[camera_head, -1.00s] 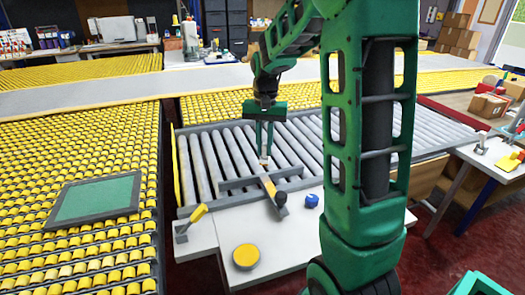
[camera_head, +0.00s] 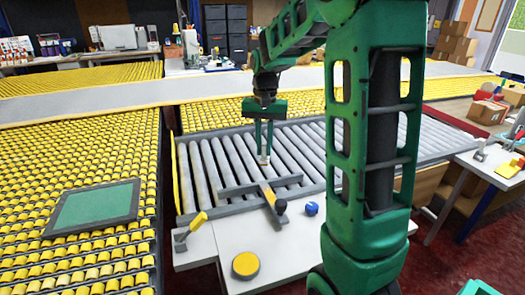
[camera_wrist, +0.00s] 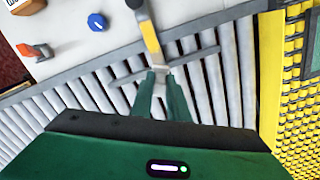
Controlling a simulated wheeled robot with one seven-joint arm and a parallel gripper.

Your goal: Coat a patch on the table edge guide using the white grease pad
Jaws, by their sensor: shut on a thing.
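My gripper (camera_head: 265,150) is shut on the white grease pad (camera_head: 264,160), over the grey rollers behind the table. The pad also shows pale between the green fingers in the wrist view (camera_wrist: 159,90). The table edge guide (camera_head: 276,203) is a narrow grey bar with a yellow stretch and a black knob, at the table's back edge. In the wrist view its yellow stretch (camera_wrist: 151,38) lies just above the pad in the picture. In the head view the pad appears clear of the guide, beyond its far end. I cannot tell its exact height.
A blue knob-like piece (camera_head: 312,209) and a yellow disc (camera_head: 246,266) sit on the white table (camera_head: 215,250). A yellow-handled lever (camera_head: 192,224) stands at its left corner. An orange-and-grey item (camera_wrist: 35,50) shows in the wrist view. The rollers (camera_head: 215,170) extend behind.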

